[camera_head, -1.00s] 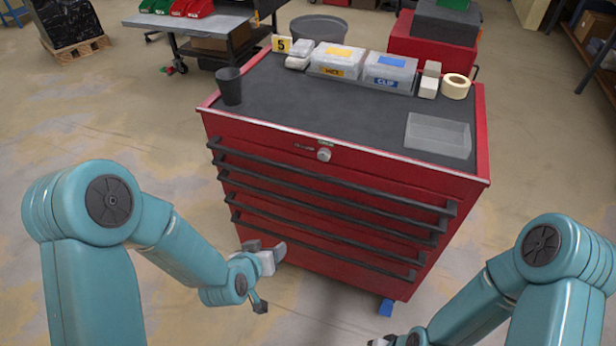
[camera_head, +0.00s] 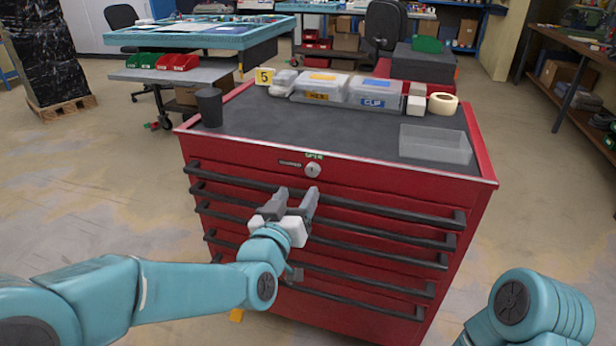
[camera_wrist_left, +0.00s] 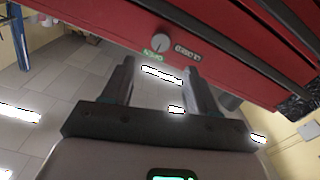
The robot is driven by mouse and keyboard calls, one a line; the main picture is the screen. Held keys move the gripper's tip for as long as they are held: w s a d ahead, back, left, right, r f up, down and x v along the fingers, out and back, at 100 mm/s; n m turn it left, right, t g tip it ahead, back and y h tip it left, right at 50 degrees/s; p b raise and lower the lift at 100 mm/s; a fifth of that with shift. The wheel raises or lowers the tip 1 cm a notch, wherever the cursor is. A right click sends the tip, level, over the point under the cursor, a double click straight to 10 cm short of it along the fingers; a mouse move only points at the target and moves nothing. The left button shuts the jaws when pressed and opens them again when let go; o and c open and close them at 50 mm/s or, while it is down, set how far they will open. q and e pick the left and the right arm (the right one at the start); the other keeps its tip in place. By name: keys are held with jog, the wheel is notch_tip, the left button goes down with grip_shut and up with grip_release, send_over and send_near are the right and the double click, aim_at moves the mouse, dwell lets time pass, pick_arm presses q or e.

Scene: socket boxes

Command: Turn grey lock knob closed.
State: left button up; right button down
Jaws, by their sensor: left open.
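The grey lock knob (camera_head: 313,170) is on the upper front of the red tool cabinet (camera_head: 365,179), just under the top edge. A small green label reading OPEN (camera_head: 314,156) sits just above it. My left gripper (camera_head: 296,192) is open and empty, a little below and left of the knob in the head view, with its fingers pointing up toward it. In the left wrist view the knob (camera_wrist_left: 159,43) shows beyond the fingertips, apart from both fingers. My right gripper is out of view; only part of the right arm shows.
Dark drawer handles (camera_head: 345,206) run across the cabinet front below the knob. On the cabinet top stand a black cup (camera_head: 209,107), lidded clear boxes (camera_head: 375,92), a tape roll (camera_head: 443,103) and a clear tray (camera_head: 435,144). Floor is free on both sides.

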aim_at(311, 172)
pick_arm(q)
jog(key=x, duration=0.8)
jog(key=shift+w, duration=0.35)
jog(key=shift+c, duration=0.3)
jog(key=shift+f, duration=0.1)
jog(key=c, duration=1)
